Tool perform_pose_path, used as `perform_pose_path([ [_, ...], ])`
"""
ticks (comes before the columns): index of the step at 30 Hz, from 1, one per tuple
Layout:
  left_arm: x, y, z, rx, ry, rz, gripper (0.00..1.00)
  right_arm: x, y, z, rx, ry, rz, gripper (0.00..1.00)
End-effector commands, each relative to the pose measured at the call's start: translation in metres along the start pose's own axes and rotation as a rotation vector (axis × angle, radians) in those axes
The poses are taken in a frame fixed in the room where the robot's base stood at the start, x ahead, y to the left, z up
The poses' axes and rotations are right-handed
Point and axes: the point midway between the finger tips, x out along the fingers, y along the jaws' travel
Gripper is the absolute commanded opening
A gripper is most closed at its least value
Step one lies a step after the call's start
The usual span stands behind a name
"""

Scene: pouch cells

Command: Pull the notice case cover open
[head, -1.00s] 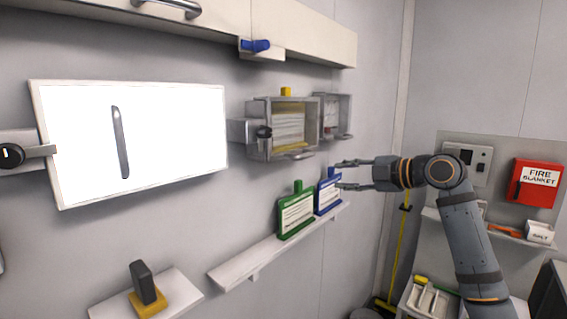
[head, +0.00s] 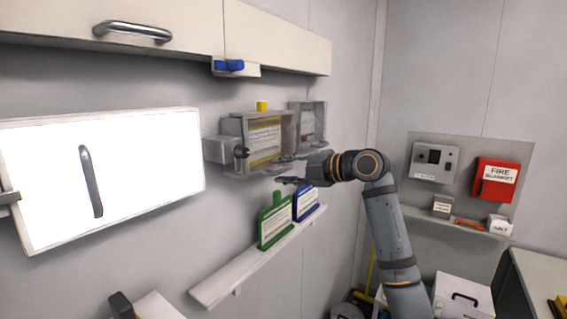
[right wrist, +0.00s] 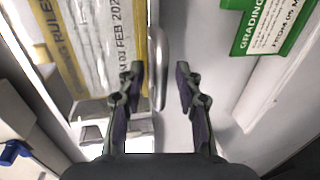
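The notice case (head: 229,128) is a grey box with a clear cover on the wall, with a printed yellow-edged notice inside. The cover looks shut. In the right wrist view the notice (right wrist: 100,45) shows behind the cover, with a pale bar handle (right wrist: 158,68) at its edge. My right gripper (head: 282,172) is just below and in front of the case. In the right wrist view the gripper (right wrist: 160,75) is open, with the handle between its fingertips, nearer the left finger. I cannot tell whether they touch. My left gripper is not in view.
A second clear case (head: 310,104) hangs right of the notice case. Green (head: 276,222) and blue (head: 305,203) signs stand on a shelf (head: 220,287) below. An overhead cabinet (head: 280,45) runs above.

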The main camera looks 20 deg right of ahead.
Motion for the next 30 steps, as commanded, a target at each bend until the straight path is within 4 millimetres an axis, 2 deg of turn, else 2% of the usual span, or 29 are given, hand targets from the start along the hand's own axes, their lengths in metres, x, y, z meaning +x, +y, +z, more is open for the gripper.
perform_pose_path([
  [8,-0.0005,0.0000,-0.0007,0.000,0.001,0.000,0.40,0.0027,-0.0009,0.0001,0.000,-0.001,0.000,0.35],
  [16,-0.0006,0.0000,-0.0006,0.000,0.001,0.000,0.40,0.0024,-0.0007,0.0002,0.001,-0.001,0.000,0.00],
  [30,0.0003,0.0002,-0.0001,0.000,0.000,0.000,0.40,0.0017,-0.0015,-0.0001,0.000,0.001,-0.001,0.00],
])
